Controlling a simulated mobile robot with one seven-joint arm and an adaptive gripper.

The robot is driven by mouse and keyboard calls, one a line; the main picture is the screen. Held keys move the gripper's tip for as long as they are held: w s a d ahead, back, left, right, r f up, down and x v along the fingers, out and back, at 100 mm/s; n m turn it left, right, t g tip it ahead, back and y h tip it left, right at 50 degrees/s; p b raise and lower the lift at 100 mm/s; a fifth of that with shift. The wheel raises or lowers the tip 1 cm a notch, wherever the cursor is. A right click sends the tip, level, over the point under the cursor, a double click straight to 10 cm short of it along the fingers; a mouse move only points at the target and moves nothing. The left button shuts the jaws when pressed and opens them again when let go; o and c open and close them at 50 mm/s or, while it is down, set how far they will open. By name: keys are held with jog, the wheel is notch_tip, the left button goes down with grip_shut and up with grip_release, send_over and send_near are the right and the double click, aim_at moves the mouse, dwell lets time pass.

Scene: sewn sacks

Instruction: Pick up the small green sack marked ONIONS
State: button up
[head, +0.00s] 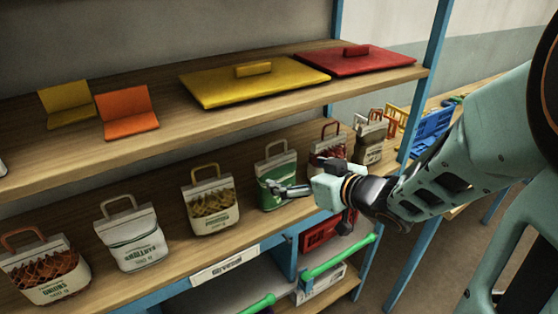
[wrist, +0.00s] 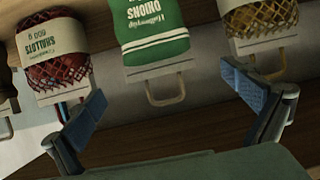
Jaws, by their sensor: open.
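The small green sack (head: 275,172) stands upright on the middle shelf, with a white band and a beige loop handle on top. My gripper (head: 300,192) is in front of it and to its right, and one finger covers part of its front. In the wrist view, which is upside down, the green sack (wrist: 155,38) shows the word ONIONS, with its handle pointing down the picture. My gripper (wrist: 163,82) is open there, its two blue-padded fingers spread wide on either side of the handle, with nothing between them.
A yellow-net sack (head: 211,205) stands left of the green one and a red-net sack (head: 327,145) right of it. A white sack (head: 131,238) is further left. The upper shelf (head: 160,160) overhangs the row, and a blue post (head: 420,95) stands at right.

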aim_at(279, 168)
jog(key=x, duration=0.5)
jog(key=shift+b, duration=0.4)
jog(key=shift+d+f+x, duration=0.15)
jog(key=shift+x, duration=1.1)
jog(key=shift+d+f+x, duration=0.1)
jog(key=shift+x, duration=1.15)
jog(key=shift+w+r, duration=0.1)
jog(key=c, duration=2)
